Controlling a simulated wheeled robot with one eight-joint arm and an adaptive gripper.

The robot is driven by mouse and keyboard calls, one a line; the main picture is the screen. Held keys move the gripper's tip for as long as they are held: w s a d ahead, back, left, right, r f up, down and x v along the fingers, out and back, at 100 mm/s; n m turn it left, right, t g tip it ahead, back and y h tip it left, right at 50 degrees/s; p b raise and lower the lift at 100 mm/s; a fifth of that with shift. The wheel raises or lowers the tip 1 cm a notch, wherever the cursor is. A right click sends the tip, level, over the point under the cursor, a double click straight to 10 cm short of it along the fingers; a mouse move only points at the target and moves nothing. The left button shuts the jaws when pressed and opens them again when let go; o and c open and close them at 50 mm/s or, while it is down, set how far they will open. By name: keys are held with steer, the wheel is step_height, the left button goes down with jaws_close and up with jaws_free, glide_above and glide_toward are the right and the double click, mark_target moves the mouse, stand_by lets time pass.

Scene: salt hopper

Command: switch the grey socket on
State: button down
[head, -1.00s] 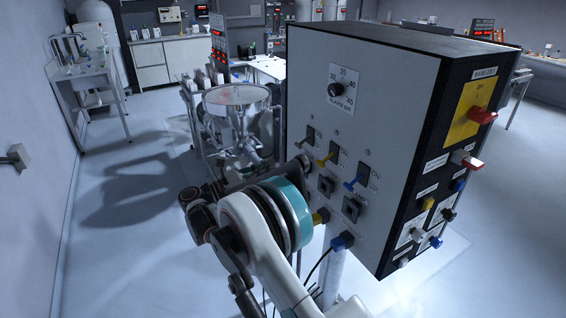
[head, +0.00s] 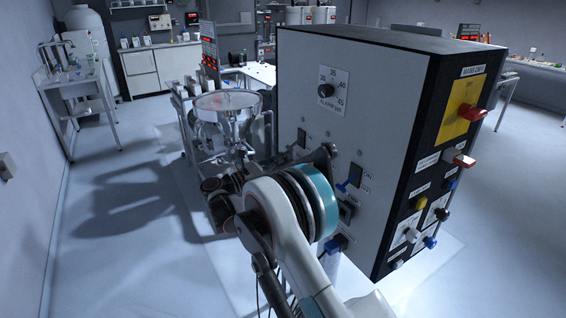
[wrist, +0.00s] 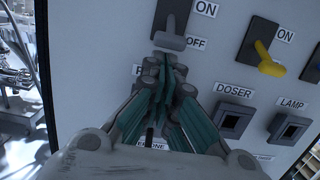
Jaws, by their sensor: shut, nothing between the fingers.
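The grey switch lever (wrist: 169,41) is at the top of the wrist view, tilted down beside the OFF label on its dark plate (wrist: 176,14). It also shows in the head view (head: 293,148), at the left of the panel's switch row. My gripper (wrist: 167,62) is shut and empty, its fingertips just below the grey lever. I cannot tell whether they touch it. My fingers hide most of the label under this switch and whatever is below it. In the head view my arm hides the fingertips.
A yellow lever (wrist: 270,60) is right of the grey one, with the doser socket (wrist: 230,120) and lamp socket (wrist: 288,130) below. A blue lever (head: 345,184) is farther right. The box's dark side (head: 424,170) carries more knobs. A glass-topped hopper (head: 227,103) stands left of the box.

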steer(key=shift+s+a+r+y+p, duration=0.1)
steer(key=shift+a+r+y+p, duration=0.1)
steer(key=shift+r+y+p, duration=0.15)
steer(key=shift+s+a+r+g+y+p, duration=0.1)
steer(key=shift+a+r+g+y+p, duration=0.1)
steer(key=shift+g+y+p, duration=0.2)
steer(key=g+y+p, duration=0.5)
steer(key=y+p, duration=0.2)
steer(key=p, duration=0.1)
glide_toward(287, 148)
steer(key=x, duration=0.5)
steer(key=shift+d+f, duration=0.2)
steer(key=shift+a+f+b, duration=0.1)
steer(key=shift+f+b, duration=0.1)
steer(key=shift+b, duration=0.15)
steer(key=shift+r, duration=0.1)
